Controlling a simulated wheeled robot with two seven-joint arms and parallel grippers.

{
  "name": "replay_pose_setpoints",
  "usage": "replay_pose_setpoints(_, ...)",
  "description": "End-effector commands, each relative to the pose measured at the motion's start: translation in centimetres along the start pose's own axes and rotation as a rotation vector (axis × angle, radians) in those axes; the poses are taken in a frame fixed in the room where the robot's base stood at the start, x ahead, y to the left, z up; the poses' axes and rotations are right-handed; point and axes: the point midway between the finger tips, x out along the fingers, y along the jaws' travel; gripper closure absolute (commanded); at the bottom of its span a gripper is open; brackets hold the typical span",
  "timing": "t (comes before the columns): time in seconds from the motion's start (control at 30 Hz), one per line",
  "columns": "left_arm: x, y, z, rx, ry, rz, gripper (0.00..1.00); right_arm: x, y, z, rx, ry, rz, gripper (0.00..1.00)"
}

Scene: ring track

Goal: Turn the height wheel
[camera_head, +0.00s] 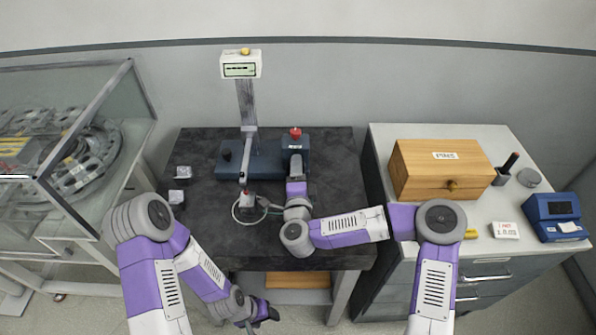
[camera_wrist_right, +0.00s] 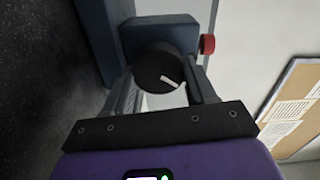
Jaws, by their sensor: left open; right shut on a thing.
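The height wheel (camera_wrist_right: 158,66) is a round black knob with a white mark, in the right wrist view. It sits on a dark blue block (camera_wrist_right: 160,36) of the measuring stand. My right gripper (camera_wrist_right: 166,78) has a finger on each side of the wheel and is shut on it. In the head view my right gripper (camera_head: 296,176) reaches the block with the red knob (camera_head: 295,133) and hides the wheel. The stand's blue base (camera_head: 232,158) carries a column with a display (camera_head: 241,68). My left gripper (camera_head: 264,313) is open and empty, low in front of the table.
The dark table (camera_head: 200,232) has two small grey blocks (camera_head: 179,184) at its left and a ring (camera_head: 248,208) below the stand's probe. A glass case (camera_head: 70,150) stands left. A cabinet at right bears a wooden box (camera_head: 420,170) and a blue device (camera_head: 552,212).

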Motion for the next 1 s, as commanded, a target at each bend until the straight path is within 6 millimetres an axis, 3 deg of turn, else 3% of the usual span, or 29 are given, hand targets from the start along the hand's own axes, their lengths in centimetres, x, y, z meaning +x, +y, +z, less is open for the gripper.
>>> replay_pose_setpoints(0.47, 0.03, -0.01, 0.00, 0.000, 0.000, 0.000, 0.42, -0.06, 0.06, 0.10, 0.013, -0.004, 0.002, 0.75)
replay_pose_setpoints(0.5, 0.03, -0.01, 0.00, 0.000, 0.000, 0.000, 0.42, -0.06, 0.06, 0.10, 0.013, -0.004, 0.002, 0.39)
replay_pose_setpoints(0.63, 0.03, -0.01, 0.00, 0.000, 0.000, 0.000, 0.42, -0.05, 0.04, 0.08, 0.013, -0.003, 0.002, 0.19)
replay_pose_setpoints(1.0, -0.10, 0.04, 0.01, 0.000, 0.000, 0.000, 0.42, -0.67, -0.03, 0.12, 0.012, -0.004, 0.001, 0.19)
